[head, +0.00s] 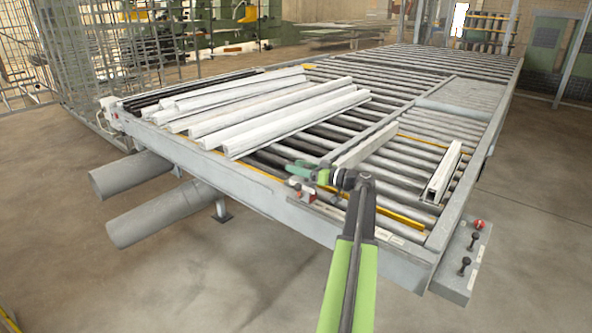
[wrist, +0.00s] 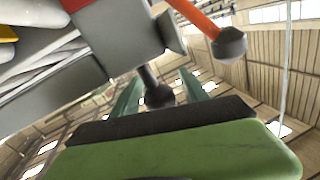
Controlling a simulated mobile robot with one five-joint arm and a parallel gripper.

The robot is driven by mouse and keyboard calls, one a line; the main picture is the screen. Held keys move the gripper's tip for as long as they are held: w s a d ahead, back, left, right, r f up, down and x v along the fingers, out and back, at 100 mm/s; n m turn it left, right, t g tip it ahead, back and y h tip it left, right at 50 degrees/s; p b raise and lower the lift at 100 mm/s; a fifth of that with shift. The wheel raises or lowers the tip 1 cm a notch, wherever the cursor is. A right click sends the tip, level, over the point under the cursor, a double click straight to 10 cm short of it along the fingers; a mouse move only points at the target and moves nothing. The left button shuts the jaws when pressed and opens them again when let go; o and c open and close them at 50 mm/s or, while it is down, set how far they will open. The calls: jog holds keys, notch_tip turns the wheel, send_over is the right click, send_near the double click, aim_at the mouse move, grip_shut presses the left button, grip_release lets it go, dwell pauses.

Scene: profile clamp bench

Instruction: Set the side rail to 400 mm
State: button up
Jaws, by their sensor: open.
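The long grey side rail (head: 367,143) lies over the rollers in the middle right of the head view. A yellow strip (head: 403,220) runs along the bench front; no millimetre figure is readable. My gripper (head: 303,171) is open with green fingers at the front edge of the bench, by the near end of the rail. In the wrist view a black knob (wrist: 158,95) on a short stem shows between the open fingers; I cannot tell whether they touch it. A red-orange lever (wrist: 195,18) with a dark ball end (wrist: 229,45) is above right, on a grey block (wrist: 125,40).
Several white profiles (head: 275,115) lie on the left rollers. A pale channel profile (head: 441,172) lies on the right. A control box (head: 462,265) with black knobs and a red button is at the front right corner. Grey pipes (head: 160,212) stick out below left.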

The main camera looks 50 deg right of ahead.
jog(key=v, duration=1.7)
jog(key=shift+s, duration=0.3)
jog(key=shift+f, duration=0.1)
